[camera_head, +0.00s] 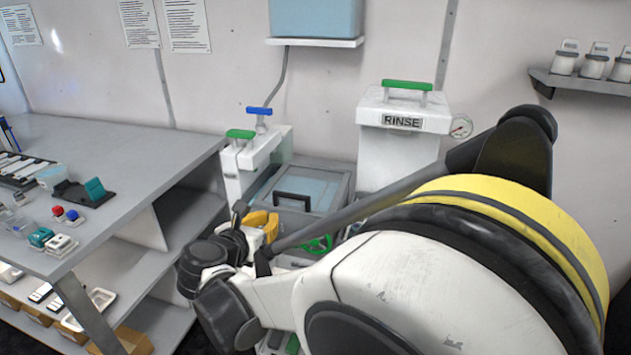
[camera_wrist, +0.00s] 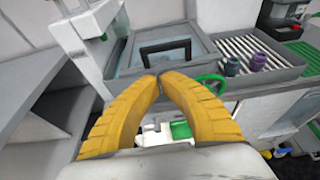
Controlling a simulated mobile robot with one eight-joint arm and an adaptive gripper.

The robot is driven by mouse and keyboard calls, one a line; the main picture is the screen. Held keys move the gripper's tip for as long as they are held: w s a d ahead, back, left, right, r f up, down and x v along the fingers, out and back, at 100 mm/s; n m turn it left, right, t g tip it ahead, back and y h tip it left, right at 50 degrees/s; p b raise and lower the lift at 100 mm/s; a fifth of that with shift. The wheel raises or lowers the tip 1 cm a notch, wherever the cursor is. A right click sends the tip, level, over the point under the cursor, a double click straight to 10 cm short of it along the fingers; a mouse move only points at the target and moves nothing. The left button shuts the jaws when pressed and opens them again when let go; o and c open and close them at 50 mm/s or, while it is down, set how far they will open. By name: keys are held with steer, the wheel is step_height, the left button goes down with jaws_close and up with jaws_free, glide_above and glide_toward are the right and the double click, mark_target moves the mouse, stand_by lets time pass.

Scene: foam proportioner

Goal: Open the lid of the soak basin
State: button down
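The soak basin (camera_head: 345,190) is a grey box between the white dispenser on the left and the RINSE tank. Its lid (camera_head: 312,183) has a pale blue panel and a dark handle (camera_head: 292,199), and lies closed. In the wrist view the lid (camera_wrist: 190,43) and its black handle (camera_wrist: 165,47) show just beyond my fingertips. My gripper (camera_wrist: 159,76) has yellow fingers whose tips meet, with nothing visible between them. In the head view my gripper (camera_head: 266,222) is in front of the basin, partly hidden by my arm.
A green wheel (camera_wrist: 212,86) is close to the right finger. The white RINSE tank (camera_head: 400,155) is behind right. A grey workbench (camera_head: 130,150) with small items is on the left.

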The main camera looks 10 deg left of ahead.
steer(key=b+x, duration=0.3)
steer(key=x, duration=0.6)
steer(key=shift+w+d+f+b, duration=0.1)
steer(key=shift+w+f+b, duration=0.1)
steer(key=shift+w+b, duration=0.15)
steer(key=shift+r, duration=0.1)
